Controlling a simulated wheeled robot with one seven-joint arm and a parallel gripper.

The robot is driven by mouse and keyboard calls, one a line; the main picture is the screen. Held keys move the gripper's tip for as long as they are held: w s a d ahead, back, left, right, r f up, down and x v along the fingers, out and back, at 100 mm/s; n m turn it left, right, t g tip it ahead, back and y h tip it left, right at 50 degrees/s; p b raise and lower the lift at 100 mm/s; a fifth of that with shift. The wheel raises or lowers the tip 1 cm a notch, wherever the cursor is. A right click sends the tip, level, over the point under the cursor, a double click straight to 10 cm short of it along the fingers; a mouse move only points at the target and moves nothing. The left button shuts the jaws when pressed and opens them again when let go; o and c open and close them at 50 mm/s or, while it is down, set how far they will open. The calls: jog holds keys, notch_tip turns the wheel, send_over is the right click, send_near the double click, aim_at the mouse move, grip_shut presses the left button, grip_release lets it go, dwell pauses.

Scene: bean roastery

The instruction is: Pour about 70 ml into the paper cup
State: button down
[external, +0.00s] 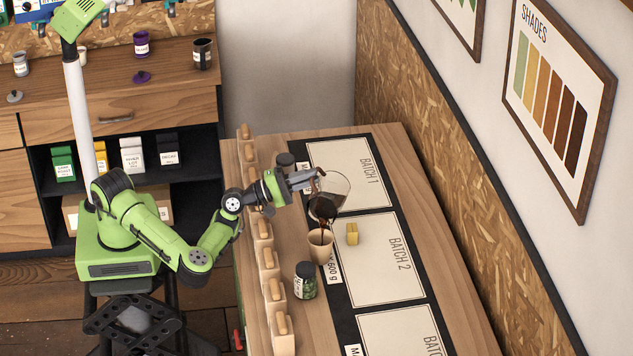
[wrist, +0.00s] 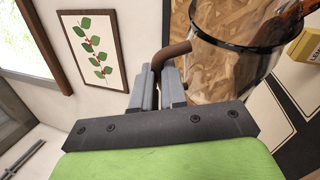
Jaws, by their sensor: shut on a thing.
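My gripper (external: 312,180) is shut on the brown handle (wrist: 172,54) of a glass carafe (external: 335,187). In the external view the carafe is tilted above the paper cup (external: 321,250), with dark liquid at its lower side. A dark stream runs down from it to the cup's mouth, and dark liquid shows inside the cup. The cup is tan and stands upright on the table. The wrist view shows the handle between my fingers (wrist: 171,86) and the clear carafe body (wrist: 225,75); the cup is not visible there.
A small yellow box (external: 352,234) stands right of the cup. A dark-lidded jar (external: 306,281) stands in front of it. A dark round object (external: 285,161) is behind my gripper. Wooden blocks (external: 264,232) line the table's left edge. Pale batch mats (external: 378,262) lie to the right, mostly bare.

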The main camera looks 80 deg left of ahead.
jog(key=shift+r, duration=0.15)
jog(key=w+a+f+n+g+y+p, duration=0.1)
jog(key=w+a+f+n+g+p, duration=0.1)
jog(key=a+f+n+p, duration=0.1)
jog(key=a+n+p, duration=0.1)
jog(key=a+n, duration=0.1)
jog(key=n, duration=0.1)
jog(key=shift+w+a+f+n+g+y+p, duration=0.2)
jog(key=shift+a+f+n+g+y+p, duration=0.1)
jog(key=shift+f+n+y+p, duration=0.1)
dwell(1.5)
